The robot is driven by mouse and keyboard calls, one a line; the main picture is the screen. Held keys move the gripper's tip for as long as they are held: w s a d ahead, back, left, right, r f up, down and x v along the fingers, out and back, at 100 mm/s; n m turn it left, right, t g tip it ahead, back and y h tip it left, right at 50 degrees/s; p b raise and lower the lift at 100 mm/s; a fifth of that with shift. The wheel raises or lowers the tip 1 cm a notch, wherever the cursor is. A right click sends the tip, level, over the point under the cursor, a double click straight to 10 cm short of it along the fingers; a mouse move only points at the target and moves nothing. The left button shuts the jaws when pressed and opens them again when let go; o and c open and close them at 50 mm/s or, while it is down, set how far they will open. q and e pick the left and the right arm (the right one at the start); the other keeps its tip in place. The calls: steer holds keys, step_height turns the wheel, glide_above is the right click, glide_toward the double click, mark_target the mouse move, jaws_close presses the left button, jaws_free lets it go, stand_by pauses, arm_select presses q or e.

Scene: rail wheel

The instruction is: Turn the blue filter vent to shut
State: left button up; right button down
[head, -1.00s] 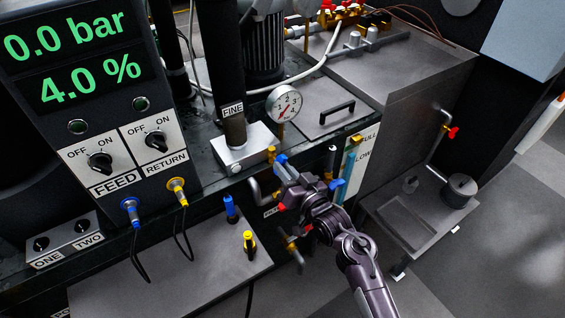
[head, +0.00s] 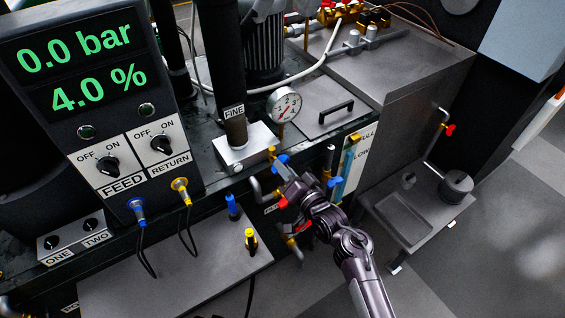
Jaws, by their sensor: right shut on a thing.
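The blue filter vent handle (head: 280,161) is just below and right of the block with the FINE column, next to a brass fitting (head: 271,153). My right gripper (head: 284,172) is shut on the blue vent handle. The fingers and wrist hide most of the handle and the valve body, so its exact angle is hard to tell. My left gripper is not in view.
A pressure gauge (head: 284,104) stands just above the gripper. A sight tube (head: 348,164) with a blue tap (head: 334,182) is close on the right. A red-handled tap (head: 283,203) and pipes lie below. The display panel (head: 84,62) reads 0.0 bar and 4.0 %.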

stand_by(0.3)
steer(key=shift+a+f+m+p, duration=0.15)
steer(key=shift+m+p, duration=1.25)
steer(key=shift+m, duration=0.9)
